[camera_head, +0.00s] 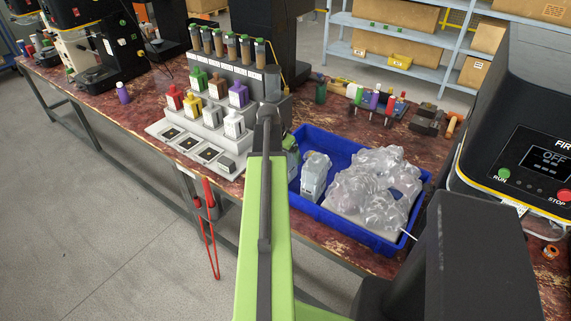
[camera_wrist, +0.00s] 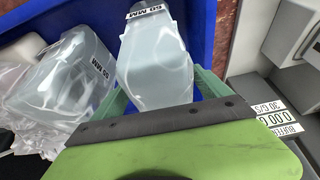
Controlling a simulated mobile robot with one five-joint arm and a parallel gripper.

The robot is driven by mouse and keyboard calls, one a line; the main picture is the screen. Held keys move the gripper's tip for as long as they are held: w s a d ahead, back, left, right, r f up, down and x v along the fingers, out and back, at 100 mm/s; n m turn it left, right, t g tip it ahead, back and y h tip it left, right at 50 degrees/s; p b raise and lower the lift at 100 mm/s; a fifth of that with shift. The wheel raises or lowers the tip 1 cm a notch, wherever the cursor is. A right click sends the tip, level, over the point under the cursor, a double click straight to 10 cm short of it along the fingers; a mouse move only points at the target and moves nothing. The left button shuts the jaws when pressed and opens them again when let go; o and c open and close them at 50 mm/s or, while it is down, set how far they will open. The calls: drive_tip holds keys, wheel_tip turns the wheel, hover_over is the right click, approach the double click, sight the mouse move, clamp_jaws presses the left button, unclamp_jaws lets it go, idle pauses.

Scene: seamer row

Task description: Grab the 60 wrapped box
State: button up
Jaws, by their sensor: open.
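A wrapped box labelled "60 MM" (camera_wrist: 158,60), in clear plastic, stands between the two green fingers of my gripper (camera_wrist: 163,95) in the wrist view. My gripper is open around it, one finger on each side; whether either finger touches it I cannot tell. A second wrapped box (camera_wrist: 62,78) with a similar label, hard to read, lies left of the gripper; it seems to be the wrapped box (camera_head: 315,175) in the head view. Both are in a blue tray (camera_head: 340,226). In the head view my arm hides most of the gripper and the nearer box.
A heap of crumpled clear wrap (camera_head: 372,190) fills the tray's right side. A grey stepped stand (camera_head: 215,135) with colored bottles is close left of the tray. A seamer machine (camera_head: 535,140) stands right. The blue wall (camera_wrist: 203,35) is close beside the gripper.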

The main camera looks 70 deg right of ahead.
clamp_jaws()
idle(0.7)
